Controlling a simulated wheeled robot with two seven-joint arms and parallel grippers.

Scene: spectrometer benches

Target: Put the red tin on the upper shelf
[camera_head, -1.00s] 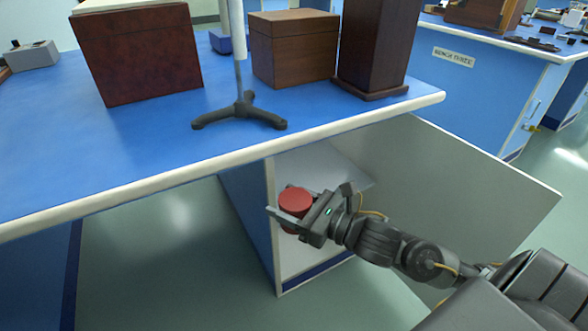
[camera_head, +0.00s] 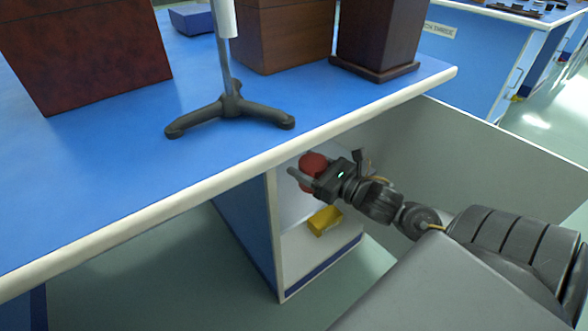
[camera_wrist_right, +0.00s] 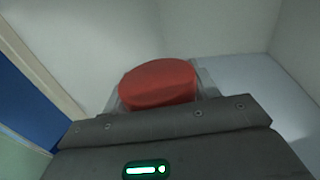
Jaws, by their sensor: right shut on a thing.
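The red tin (camera_head: 312,164) is held in my right gripper (camera_head: 307,176) at the open front of the cabinet under the blue bench. In the right wrist view the red tin (camera_wrist_right: 158,84) sits between the jaws, its round top showing, with pale cabinet walls around it. The upper shelf (camera_head: 292,206) is a pale board inside the cabinet, partly hidden by the gripper and bench edge. I cannot tell whether the tin touches it. My left gripper is out of view.
A yellow block (camera_head: 325,220) lies on the cabinet's lower level. The open cabinet door (camera_head: 480,165) stands to the right of my arm. The bench top (camera_head: 90,160) overhangs the cabinet and carries a stand (camera_head: 230,112) and wooden boxes (camera_head: 285,35).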

